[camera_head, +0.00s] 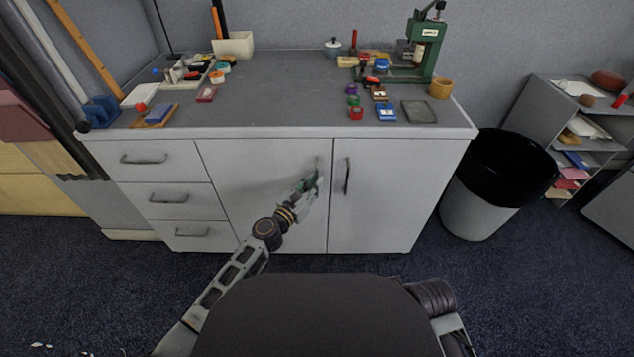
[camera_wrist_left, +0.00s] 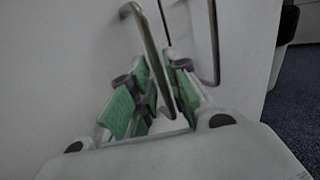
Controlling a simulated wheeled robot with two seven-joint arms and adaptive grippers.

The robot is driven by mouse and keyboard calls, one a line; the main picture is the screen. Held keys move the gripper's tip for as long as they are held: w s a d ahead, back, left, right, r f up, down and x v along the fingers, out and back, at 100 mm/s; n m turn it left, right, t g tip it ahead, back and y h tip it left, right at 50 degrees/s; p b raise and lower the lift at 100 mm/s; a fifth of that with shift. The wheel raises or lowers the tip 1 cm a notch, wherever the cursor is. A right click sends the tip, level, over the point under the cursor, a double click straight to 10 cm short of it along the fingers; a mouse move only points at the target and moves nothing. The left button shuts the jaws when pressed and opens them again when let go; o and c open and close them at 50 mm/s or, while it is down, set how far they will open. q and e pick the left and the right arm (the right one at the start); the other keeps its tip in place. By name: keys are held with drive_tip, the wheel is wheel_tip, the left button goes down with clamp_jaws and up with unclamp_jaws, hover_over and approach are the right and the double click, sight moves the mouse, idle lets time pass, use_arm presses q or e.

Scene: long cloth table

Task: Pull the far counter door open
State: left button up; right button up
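The grey counter (camera_head: 230,112) has two doors, both flush with its front. The left door (camera_head: 250,175) has a vertical bar handle near its right edge, which shows in the wrist view (camera_wrist_left: 148,45). The right door (camera_head: 385,200) has its own dark handle (camera_head: 346,176); that handle also shows in the wrist view (camera_wrist_left: 214,45). My left gripper (camera_head: 312,182) is at the left door's handle. In the wrist view its green-padded fingers (camera_wrist_left: 161,85) stand apart, one on each side of that handle. Whether either pad touches it is unclear. My right gripper is out of view.
Drawers (camera_head: 168,197) fill the counter's left side. Small items and a green press (camera_head: 424,50) stand on top. A black-topped bin (camera_head: 490,190) stands to the right, near a grey shelf (camera_head: 580,130). Dark carpet (camera_head: 110,290) lies open before the counter.

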use_arm(q)
drive_tip(key=shift+x, duration=0.8)
clamp_jaws()
